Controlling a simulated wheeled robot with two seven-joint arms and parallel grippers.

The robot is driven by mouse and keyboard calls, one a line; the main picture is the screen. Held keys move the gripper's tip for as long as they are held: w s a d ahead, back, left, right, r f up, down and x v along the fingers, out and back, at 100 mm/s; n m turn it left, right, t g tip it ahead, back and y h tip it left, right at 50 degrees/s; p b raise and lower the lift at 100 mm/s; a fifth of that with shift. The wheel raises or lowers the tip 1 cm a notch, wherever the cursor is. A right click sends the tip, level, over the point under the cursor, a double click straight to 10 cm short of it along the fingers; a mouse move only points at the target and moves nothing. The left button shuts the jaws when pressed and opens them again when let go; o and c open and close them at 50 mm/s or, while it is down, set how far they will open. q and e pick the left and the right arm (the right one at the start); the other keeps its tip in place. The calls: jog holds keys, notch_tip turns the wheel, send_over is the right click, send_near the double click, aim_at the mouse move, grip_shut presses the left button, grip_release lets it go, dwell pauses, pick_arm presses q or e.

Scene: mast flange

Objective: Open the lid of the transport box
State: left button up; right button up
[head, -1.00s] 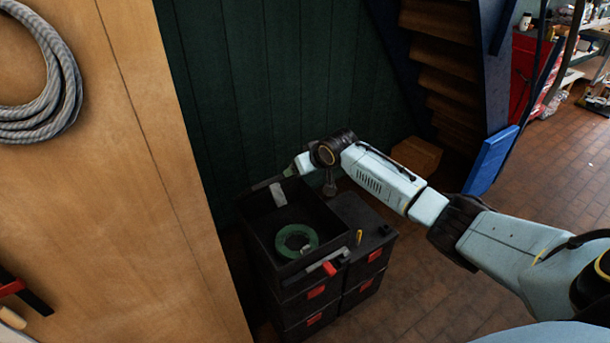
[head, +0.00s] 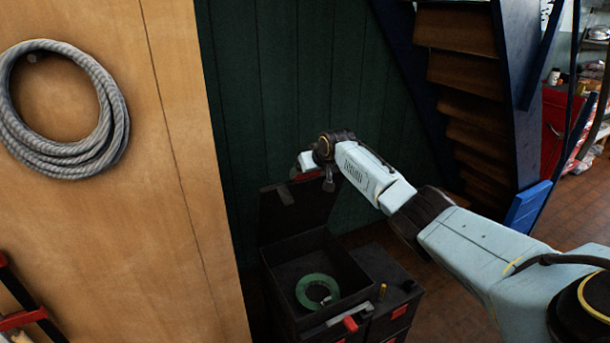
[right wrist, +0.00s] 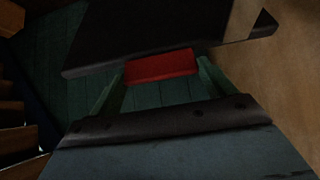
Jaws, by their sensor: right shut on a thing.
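The black transport box (head: 344,266) stands open on the floor. Its lid (head: 310,208) is raised at the back, with the inner face towards me and a grey patch on it. My right gripper (head: 296,172) is at the lid's upper edge. In the right wrist view, its fingers (right wrist: 161,82) are shut on the red handle (right wrist: 162,67), which sits against the dark lid (right wrist: 140,25). In the head view the handle is mostly hidden. A green ring (head: 302,293) lies inside the box. My left gripper is not in view.
A second black case (head: 385,268) stands right of the box. A wooden panel (head: 190,120) with a coiled rope (head: 110,110) is close on the left. A dark green wall (head: 290,90) is behind, and stairs (head: 455,80) rise at the back right. Brick floor (head: 585,205) lies farther right.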

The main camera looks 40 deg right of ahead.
jog(key=shift+w+r, duration=0.2)
jog(key=shift+r, duration=0.1)
jog(key=o, duration=1.3)
jog(key=shift+s+f, duration=0.1)
jog(key=shift+s, duration=0.1)
jog(key=v, duration=1.3)
jog(key=shift+s+a, duration=0.1)
